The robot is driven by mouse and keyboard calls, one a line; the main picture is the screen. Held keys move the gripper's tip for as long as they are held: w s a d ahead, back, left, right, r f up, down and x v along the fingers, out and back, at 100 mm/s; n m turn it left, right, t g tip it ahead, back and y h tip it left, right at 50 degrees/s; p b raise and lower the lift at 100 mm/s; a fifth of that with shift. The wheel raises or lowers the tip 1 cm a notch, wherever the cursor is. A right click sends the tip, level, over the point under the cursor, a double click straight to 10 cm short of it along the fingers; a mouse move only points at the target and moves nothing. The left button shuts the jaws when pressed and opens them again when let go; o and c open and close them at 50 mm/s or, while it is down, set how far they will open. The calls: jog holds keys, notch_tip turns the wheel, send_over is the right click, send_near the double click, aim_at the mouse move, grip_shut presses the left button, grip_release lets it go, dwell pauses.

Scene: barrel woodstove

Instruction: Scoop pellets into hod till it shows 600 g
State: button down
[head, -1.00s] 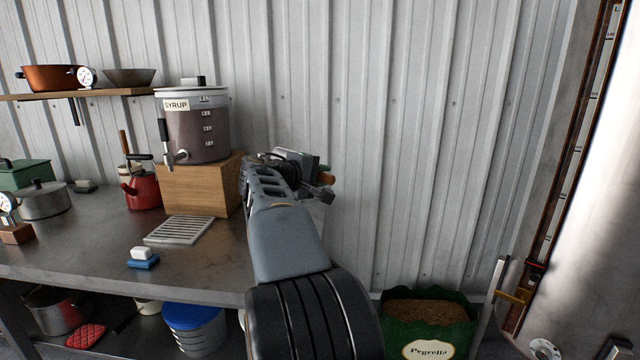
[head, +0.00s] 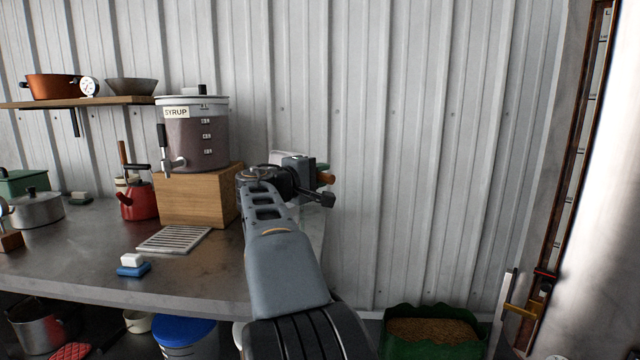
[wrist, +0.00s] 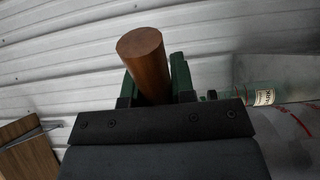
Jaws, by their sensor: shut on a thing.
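My gripper (head: 324,178) is above the right end of the metal bench, in front of the corrugated wall. In the wrist view, its green fingers (wrist: 160,80) are shut on a brown wooden handle (wrist: 143,50), which shows as a round end. A bit of the handle shows in the head view (head: 328,179). Whatever the handle belongs to is hidden. A green sack of pellets (head: 432,349) stands low at the right, open at the top with tan pellets (head: 430,330) inside. I cannot make out the hod or any weight reading.
The bench (head: 80,245) bears a syrup dispenser (head: 200,140) on a wooden box (head: 198,195), a slatted tray (head: 174,239) and a red kettle (head: 138,200). A blue-lidded tub (head: 185,332) is beneath. A pale curved surface (head: 605,200) stands at right. A labelled bottle (wrist: 263,97) shows in the wrist view.

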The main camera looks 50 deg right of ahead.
jog(key=shift+r+h+b, duration=0.15)
jog(key=shift+h+b, duration=0.55)
jog(key=shift+b, duration=0.6)
jog(key=shift+r, duration=0.1)
dwell(0.7)
